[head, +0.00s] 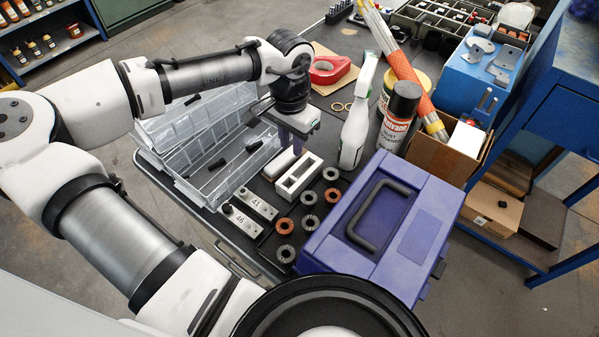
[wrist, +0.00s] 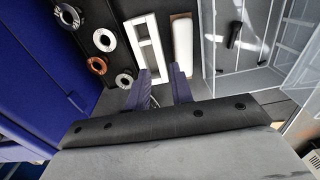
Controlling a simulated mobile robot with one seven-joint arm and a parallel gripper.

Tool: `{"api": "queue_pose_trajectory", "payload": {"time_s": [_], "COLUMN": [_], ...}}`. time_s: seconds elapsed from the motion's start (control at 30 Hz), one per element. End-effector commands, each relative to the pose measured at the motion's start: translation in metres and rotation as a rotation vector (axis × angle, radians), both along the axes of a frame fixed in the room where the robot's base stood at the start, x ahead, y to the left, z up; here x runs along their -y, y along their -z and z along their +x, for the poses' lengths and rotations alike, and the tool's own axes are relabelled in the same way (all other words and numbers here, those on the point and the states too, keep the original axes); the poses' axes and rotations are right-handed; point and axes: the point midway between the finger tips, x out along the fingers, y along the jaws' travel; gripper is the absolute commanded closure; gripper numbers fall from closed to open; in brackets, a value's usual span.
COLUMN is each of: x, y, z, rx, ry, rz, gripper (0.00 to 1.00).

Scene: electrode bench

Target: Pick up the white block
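A plain white block (wrist: 183,42) with brown edges lies on the dark bench top in the wrist view. It also shows in the head view (head: 279,164), partly hidden beside a white slotted frame (head: 299,177). The slotted frame also stands just left of the block in the wrist view (wrist: 143,47). My gripper (wrist: 160,88) is open, its two purple fingers apart with nothing seen between them. The fingertips are near the close ends of the block and frame, the right one near the block. In the head view, my gripper (head: 291,138) is above and behind them.
A clear compartment tray (head: 215,145) lies left of the block. Several dark and copper rings (head: 309,197) and two numbered metal plates (head: 241,219) lie in front. A purple case (head: 400,222) stands at the right. A white spray bottle (head: 356,125) stands behind it.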

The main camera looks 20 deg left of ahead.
Motion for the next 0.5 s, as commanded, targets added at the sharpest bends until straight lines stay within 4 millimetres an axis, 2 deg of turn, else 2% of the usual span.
{"api": "queue_pose_trajectory", "payload": {"time_s": [0.1, 0.37, 0.5], "x": [0.001, 0.002, 0.004], "y": [0.019, 0.036, 0.053], "z": [0.000, 0.001, 0.002], "rx": [0.000, 0.001, 0.000], "ry": [0.002, 0.003, 0.003], "rz": [0.000, 0.000, 0.001], "gripper": [0.77, 0.77, 0.77]}}
